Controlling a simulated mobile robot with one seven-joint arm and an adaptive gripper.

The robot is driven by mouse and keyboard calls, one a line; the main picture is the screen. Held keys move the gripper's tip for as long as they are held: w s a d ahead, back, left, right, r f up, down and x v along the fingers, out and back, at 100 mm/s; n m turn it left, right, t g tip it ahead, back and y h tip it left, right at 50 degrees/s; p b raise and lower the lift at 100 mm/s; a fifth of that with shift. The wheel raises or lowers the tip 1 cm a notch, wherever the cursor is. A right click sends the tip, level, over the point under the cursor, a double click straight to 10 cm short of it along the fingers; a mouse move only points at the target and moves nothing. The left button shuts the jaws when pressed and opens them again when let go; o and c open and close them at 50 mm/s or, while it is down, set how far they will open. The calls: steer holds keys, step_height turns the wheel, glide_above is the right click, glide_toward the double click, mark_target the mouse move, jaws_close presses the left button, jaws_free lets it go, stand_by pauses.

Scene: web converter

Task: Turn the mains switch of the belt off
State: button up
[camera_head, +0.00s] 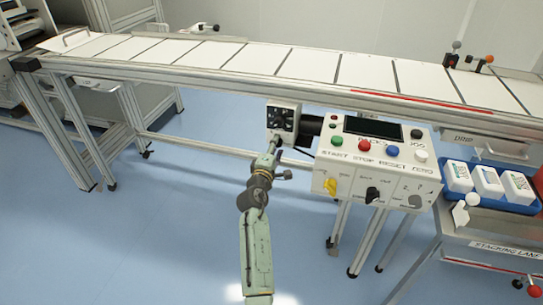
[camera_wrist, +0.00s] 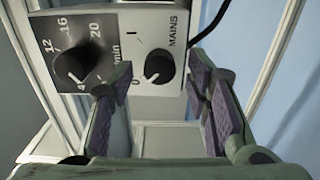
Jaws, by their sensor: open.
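The mains switch (camera_wrist: 158,65) is a round black knob on a grey box (camera_wrist: 185,20), beside the word MAINS. An "I" stands above-left of it and a "0" lower-left. A pale mark shows on the knob's lower-left side, but I cannot tell its setting surely. My gripper (camera_wrist: 155,82) is open, its purple-padded fingers to either side of the knob in the wrist view; I see no contact. In the head view, my gripper (camera_head: 275,150) is just below the small control box (camera_head: 283,118) under the belt (camera_head: 255,58); the mains knob is too small to make out there.
A larger speed dial (camera_wrist: 75,62) sits left of the mains switch, close to my left finger. A button panel (camera_head: 330,181) stands right of my gripper in the head view. Table legs and a blue tray (camera_head: 530,209) of white packs are further right. Blue floor is clear at left.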

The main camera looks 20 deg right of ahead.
steer(key=v, duration=1.1)
steer(key=shift+a, duration=0.1)
